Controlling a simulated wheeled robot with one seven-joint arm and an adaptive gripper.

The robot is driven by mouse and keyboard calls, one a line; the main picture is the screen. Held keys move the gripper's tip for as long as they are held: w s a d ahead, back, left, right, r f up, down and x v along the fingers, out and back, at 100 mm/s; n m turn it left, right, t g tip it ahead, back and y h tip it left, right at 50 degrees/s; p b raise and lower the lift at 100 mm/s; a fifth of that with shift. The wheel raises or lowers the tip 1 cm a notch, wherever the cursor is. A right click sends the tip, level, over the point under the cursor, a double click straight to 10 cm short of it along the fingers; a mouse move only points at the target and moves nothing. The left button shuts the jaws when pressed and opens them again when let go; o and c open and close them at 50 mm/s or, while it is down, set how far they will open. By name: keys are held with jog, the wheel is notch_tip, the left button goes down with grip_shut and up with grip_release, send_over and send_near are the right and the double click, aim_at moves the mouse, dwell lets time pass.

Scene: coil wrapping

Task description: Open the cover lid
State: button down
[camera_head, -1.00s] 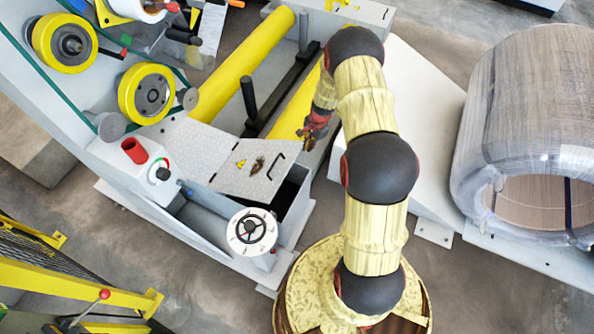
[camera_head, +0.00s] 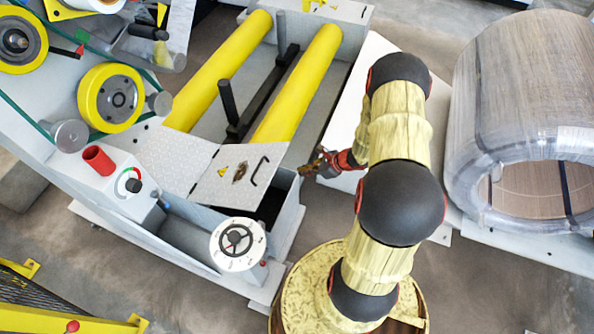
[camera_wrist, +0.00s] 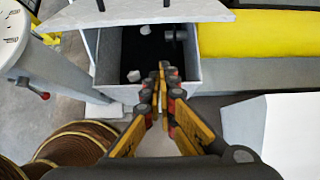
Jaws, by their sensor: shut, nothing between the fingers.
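The cover lid (camera_head: 222,185) is a grey metal plate with a black handle (camera_head: 260,172) and a yellow warning sticker. It sits tilted up over a box (camera_head: 291,215), with a dark gap below its edge. In the wrist view the lid (camera_wrist: 150,12) crosses the top, and the box's dark inside (camera_wrist: 150,55) shows with small pale pieces in it. My gripper (camera_head: 312,166) is beside the box, right of the handle and apart from it. In the wrist view the gripper's fingertips (camera_wrist: 163,72) are together and empty, in front of the box opening.
Two yellow rollers (camera_head: 300,85) lie behind the lid. A white handwheel (camera_head: 237,243) and a red cylinder (camera_head: 98,160) are to its front left. A wrapped coil (camera_head: 520,110) stands at the right. Open floor shows between the box and my base.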

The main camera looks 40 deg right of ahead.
jog(key=w+a+f+b, duration=0.3)
jog(key=w+a, duration=0.1)
jog(key=w, duration=0.2)
jog(key=shift+w+a, duration=0.2)
jog(key=shift+w, duration=0.1)
jog(key=shift+r, duration=0.1)
dwell(0.3)
